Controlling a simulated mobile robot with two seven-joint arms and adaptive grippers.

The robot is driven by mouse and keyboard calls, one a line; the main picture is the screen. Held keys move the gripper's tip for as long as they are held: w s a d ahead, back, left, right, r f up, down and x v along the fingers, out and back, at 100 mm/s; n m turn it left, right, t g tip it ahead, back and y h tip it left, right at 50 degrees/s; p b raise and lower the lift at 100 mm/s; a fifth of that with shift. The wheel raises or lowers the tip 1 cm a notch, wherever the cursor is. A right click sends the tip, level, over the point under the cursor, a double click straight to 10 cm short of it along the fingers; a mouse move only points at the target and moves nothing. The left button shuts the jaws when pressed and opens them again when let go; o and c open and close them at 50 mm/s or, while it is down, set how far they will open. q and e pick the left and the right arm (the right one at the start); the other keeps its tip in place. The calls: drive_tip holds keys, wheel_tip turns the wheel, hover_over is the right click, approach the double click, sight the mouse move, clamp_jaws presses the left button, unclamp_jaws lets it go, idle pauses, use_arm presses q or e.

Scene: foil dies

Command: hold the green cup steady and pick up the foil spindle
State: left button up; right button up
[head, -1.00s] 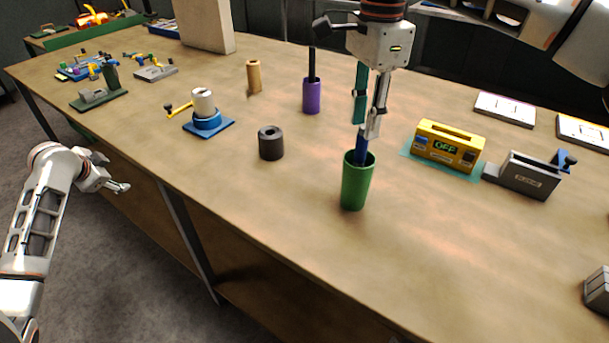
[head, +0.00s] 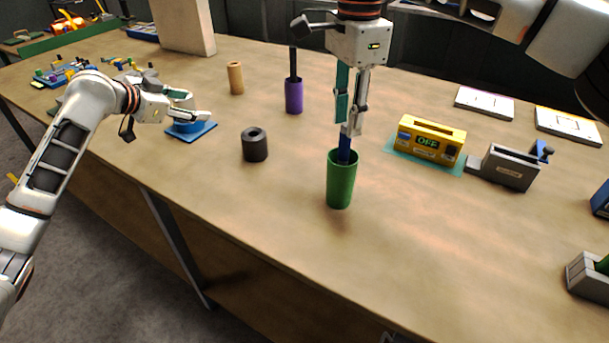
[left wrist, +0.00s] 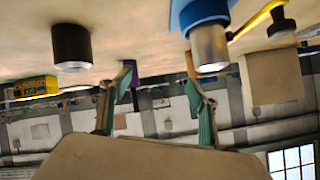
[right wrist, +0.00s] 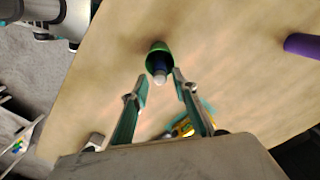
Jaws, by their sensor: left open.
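The green cup (head: 341,182) stands upright on the bench in the head view. It also shows in the right wrist view (right wrist: 158,50). A blue spindle (head: 345,150) stands in the cup; its pale top (right wrist: 160,78) shows in the right wrist view. My right gripper (head: 350,130) points down just above the cup. Its fingertips (right wrist: 160,76) are apart on either side of the spindle top, with gaps showing. My left gripper (head: 203,109) is open and empty, left of the cup, in front of the blue-based fixture (head: 200,130). Its spread fingers (left wrist: 160,70) show in the left wrist view.
A dark grey ring-shaped cylinder (head: 255,145) stands between my left gripper and the cup. A purple holder with a black rod (head: 294,97) and a tan cylinder (head: 236,78) stand behind. A yellow box marked OFF (head: 429,140) and a grey slotted block (head: 508,168) are to the right.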

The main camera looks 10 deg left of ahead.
use_arm(q)
drive_tip(key=s+d+f+m+g+h, duration=0.1)
drive_tip(key=s+d+f+m+h, duration=0.15)
drive_tip(key=d, duration=0.65)
drive_tip(key=s+d+f+m+g+h, duration=0.1)
drive_tip(key=s+d+h, duration=0.2)
drive_tip(key=d, duration=0.6)
drive_tip(key=m+g+h, duration=0.3)
drive_tip(key=g, duration=0.2)
approach(328, 180)
drive_tip(key=shift+n, duration=0.25)
drive_tip(key=x, duration=0.5)
drive_tip(key=shift+w+f, duration=0.25)
drive_tip(key=shift+f, duration=0.1)
drive_tip(key=shift+x, duration=3.85)
drive_tip(key=shift+d+r, duration=0.1)
drive_tip(key=shift+r, duration=0.05)
drive_tip(key=shift+c, duration=0.4)
drive_tip(key=c, duration=1.2)
